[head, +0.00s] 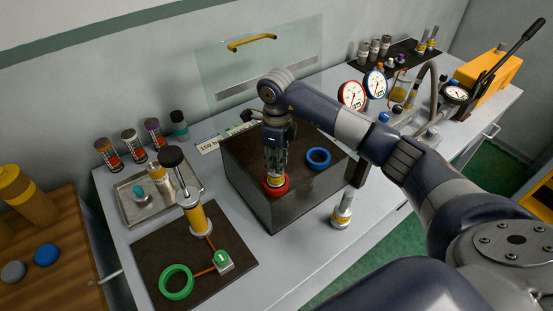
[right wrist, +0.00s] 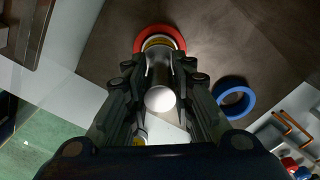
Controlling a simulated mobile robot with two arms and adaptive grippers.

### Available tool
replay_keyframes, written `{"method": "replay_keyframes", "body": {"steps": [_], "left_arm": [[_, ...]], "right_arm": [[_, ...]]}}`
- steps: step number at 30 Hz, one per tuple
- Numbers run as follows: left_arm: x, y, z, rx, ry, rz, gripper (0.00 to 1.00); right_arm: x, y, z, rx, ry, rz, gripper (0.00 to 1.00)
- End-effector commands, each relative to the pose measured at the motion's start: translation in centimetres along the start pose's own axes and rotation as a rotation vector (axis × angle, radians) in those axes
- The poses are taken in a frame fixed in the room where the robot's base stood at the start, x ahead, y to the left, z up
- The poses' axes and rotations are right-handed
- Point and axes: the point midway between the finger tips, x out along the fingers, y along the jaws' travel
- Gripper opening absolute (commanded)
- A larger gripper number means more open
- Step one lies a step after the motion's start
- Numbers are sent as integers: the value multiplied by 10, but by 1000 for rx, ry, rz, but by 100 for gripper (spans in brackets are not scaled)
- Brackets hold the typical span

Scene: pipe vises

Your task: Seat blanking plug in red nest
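The red nest (head: 277,190) is a red ring on the top of a dark block; it also shows in the right wrist view (right wrist: 179,38). My right gripper (head: 274,172) points straight down over it. The blanking plug (right wrist: 160,98), metallic with a pale round end and a yellow band, stands between the right fingers. The fingers appear closed on its stem. Its lower end is within the red ring; whether it is fully down I cannot tell. The fingers partly hide it in the head view. My left gripper is not in view.
A blue ring (head: 318,158) lies on the same block (head: 237,180). A similar yellow-banded plug (head: 342,211) stands on the bench beside it. A dark mat with a green ring (head: 177,281) and a metal tray (head: 137,213) are at left. Pressure gauges (head: 352,95) stand behind my right arm.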

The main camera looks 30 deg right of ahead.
Motion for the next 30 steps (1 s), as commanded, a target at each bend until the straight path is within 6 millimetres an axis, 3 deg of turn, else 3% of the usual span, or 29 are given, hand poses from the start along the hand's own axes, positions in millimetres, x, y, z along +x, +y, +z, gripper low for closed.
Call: {"method": "replay_keyframes", "body": {"steps": [15, 30], "left_arm": [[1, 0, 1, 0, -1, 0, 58], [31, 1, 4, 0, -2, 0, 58]], "right_arm": [[-8, -1, 1, 0, -3, -3, 40], [-107, -1, 0, 1, -1, -4, 40]]}}
